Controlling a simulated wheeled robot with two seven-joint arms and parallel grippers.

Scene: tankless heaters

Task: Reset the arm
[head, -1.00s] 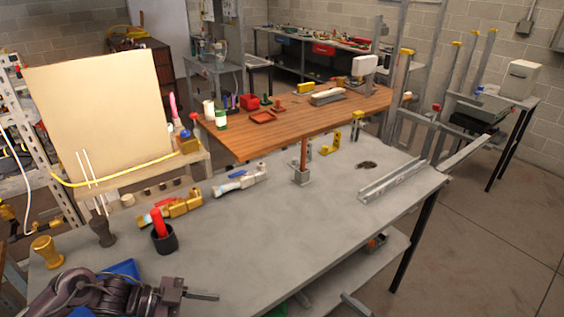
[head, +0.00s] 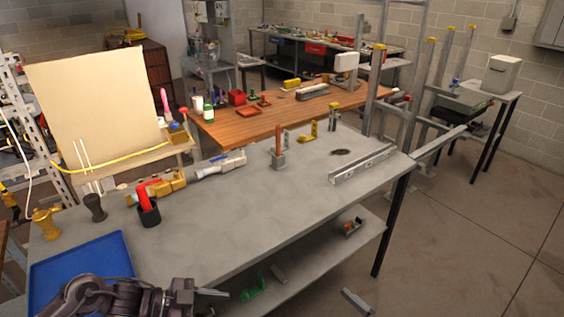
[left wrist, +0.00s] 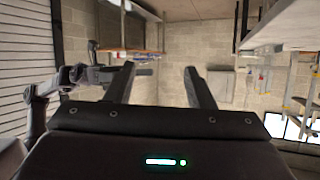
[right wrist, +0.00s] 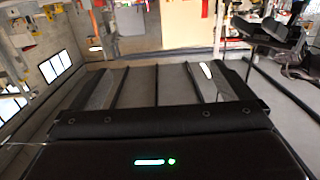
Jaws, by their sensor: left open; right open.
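My left gripper (head: 212,293) is at the bottom edge of the head view, beside the front edge of the grey workbench and right of the blue tray (head: 80,266). In the left wrist view its two fingers (left wrist: 160,85) are apart with nothing between them. My right gripper is outside the head view. In the right wrist view its fingers (right wrist: 155,85) stand wide apart and empty. No object is held by either gripper.
The grey workbench (head: 225,210) carries brass and metal fittings, a black cup (head: 148,214) with a red handle, and a metal channel (head: 362,163). Its lower shelf holds green and orange parts. A wooden table (head: 235,132) stands behind. Floor at right is largely clear.

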